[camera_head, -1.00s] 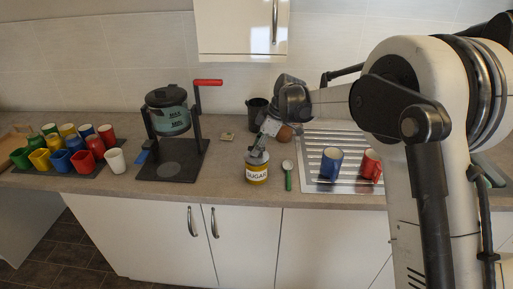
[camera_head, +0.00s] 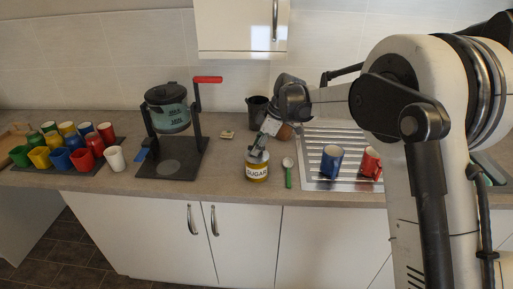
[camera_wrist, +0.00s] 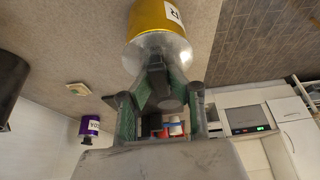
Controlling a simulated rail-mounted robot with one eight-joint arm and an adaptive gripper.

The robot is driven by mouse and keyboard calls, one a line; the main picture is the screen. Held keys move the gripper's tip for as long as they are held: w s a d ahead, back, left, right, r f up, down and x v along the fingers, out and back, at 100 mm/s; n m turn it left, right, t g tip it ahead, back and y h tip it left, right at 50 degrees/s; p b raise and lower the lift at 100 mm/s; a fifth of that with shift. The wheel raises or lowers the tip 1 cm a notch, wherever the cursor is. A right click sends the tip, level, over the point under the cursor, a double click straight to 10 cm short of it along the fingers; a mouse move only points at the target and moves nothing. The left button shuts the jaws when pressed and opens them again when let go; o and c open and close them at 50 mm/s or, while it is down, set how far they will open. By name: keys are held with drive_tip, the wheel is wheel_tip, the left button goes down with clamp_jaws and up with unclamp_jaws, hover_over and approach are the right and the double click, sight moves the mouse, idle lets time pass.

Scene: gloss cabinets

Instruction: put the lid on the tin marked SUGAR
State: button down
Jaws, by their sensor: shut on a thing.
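The yellow SUGAR tin (camera_head: 257,173) stands upright near the front of the counter, left of the spoon. A grey metal lid (camera_head: 258,158) is at its top. In the wrist view the silver lid (camera_wrist: 164,48) meets the yellow tin (camera_wrist: 156,18), with its dark knob (camera_wrist: 158,82) towards me. My gripper (camera_head: 261,146) is directly above the tin, and its fingers (camera_wrist: 160,95) are shut on the lid's knob. The lid looks level with the rim, but I cannot tell whether it is fully seated; the rim is hidden.
A spoon with a green handle (camera_head: 288,174) lies close right of the tin. A blue mug (camera_head: 331,161) and a red mug (camera_head: 370,163) stand on the drainer. A dark stand with a pot (camera_head: 168,108) and several coloured cups are left. A purple tin (camera_wrist: 91,125) shows in the wrist view.

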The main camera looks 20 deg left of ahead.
drive_tip(key=shift+f, duration=0.3)
drive_tip(key=c, duration=1.6)
unclamp_jaws()
drive_tip(key=v, duration=1.2)
